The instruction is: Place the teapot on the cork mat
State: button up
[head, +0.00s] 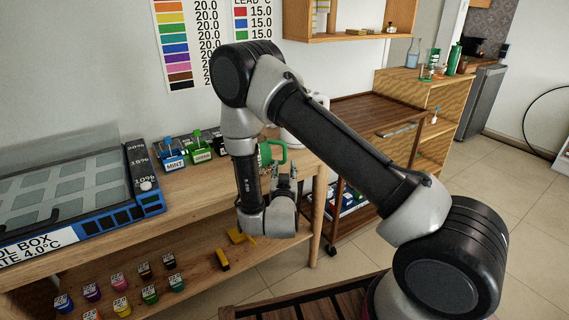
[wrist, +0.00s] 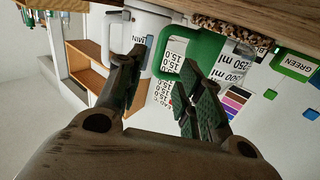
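A green loop handle (head: 273,152) shows beside my forearm at the table's right end. It shows larger in the wrist view (wrist: 206,48), next to a clear vessel (wrist: 232,66) marked 250 ml and 500 ml. This looks like the teapot, but its full shape is hidden. My gripper (head: 284,178) is low at the table's front edge. In the wrist view its fingers (wrist: 160,68) are apart with nothing held, the right fingertip overlapping the handle. A brown speckled strip (wrist: 222,29) lies at the vessel's base; I cannot tell whether it is the cork mat.
A white container (wrist: 140,28) stands beside the handle. Labelled green (head: 201,152) and blue (head: 173,158) holders and a cool box (head: 80,195) occupy the table's left. Small coloured jars (head: 121,305) stand on the lower shelf. A wooden cart (head: 362,115) stands to the right.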

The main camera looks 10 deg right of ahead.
jog(key=s+d+r+g+y, duration=0.1)
jog(key=d+r+g+y, duration=0.15)
jog(key=r, duration=0.65)
jog(key=d+r+g+y, duration=0.1)
jog(key=r+g+y, duration=0.3)
jog(key=r, duration=0.5)
jog(key=s+d+r+n+g, duration=0.1)
jog(key=s+d+r+g, duration=0.1)
jog(key=s, duration=0.9)
jog(key=s+d+r+n+g+h, duration=0.1)
jog(key=s+d+r, duration=0.3)
jog(key=s, duration=0.7)
jog(key=s+d+r+n+g, duration=0.1)
jog(key=s+d+r+g, duration=0.2)
jog(key=s+d, duration=0.4)
jog(key=s, duration=0.4)
jog(key=shift+s+n+g, duration=0.15)
jog(key=shift+n+g, duration=0.15)
jog(key=shift+g, duration=0.05)
